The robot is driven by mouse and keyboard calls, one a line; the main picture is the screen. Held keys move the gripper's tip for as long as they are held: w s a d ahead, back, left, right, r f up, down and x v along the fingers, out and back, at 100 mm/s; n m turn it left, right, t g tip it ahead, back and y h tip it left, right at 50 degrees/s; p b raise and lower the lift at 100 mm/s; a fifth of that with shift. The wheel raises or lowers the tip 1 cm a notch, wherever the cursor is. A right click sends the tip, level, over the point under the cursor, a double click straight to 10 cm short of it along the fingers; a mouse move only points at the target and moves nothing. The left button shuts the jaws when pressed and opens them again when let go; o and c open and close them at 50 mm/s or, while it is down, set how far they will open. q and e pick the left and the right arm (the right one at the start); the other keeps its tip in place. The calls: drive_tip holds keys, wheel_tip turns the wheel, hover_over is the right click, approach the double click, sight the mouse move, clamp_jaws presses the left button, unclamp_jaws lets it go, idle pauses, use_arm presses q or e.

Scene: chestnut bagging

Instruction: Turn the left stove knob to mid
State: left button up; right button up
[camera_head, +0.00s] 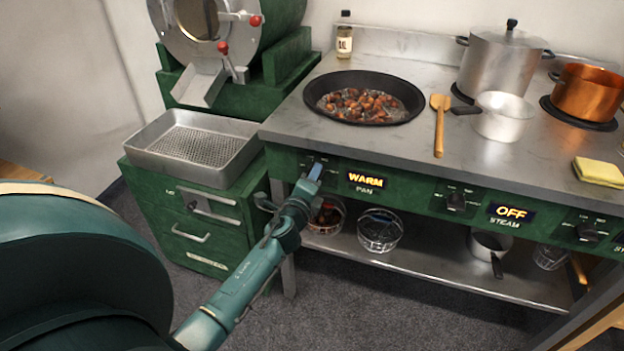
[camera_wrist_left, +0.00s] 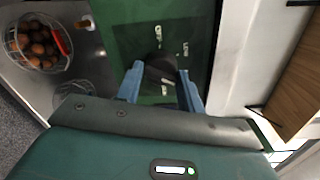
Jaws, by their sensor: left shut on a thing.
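The left stove knob (camera_wrist_left: 160,66) is a dark round knob on the green stove front. It shows in the left wrist view between the blue fingers of my left gripper (camera_head: 315,172), which is shut on it. In the head view the gripper covers the knob. The lit display beside it (camera_head: 366,180) reads WARM, with PAN printed below. Above it on the stove top (camera_head: 410,150) is a black pan (camera_head: 318,112) holding chestnuts (camera_head: 360,103). My right gripper is in neither view.
A STEAM knob (camera_head: 456,201) with an OFF display (camera_head: 512,213) and a further knob (camera_head: 588,232) lie to the right. Wire baskets (camera_head: 380,232) stand on the shelf below. A metal tray (camera_head: 150,146) on a green cabinet (camera_head: 195,215) stands at left.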

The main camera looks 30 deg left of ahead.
use_arm(q)
drive_tip(key=shift+r, duration=0.15)
drive_tip(key=o, duration=0.9)
drive_tip(key=shift+o, duration=0.2)
drive_tip(key=v, duration=1.3)
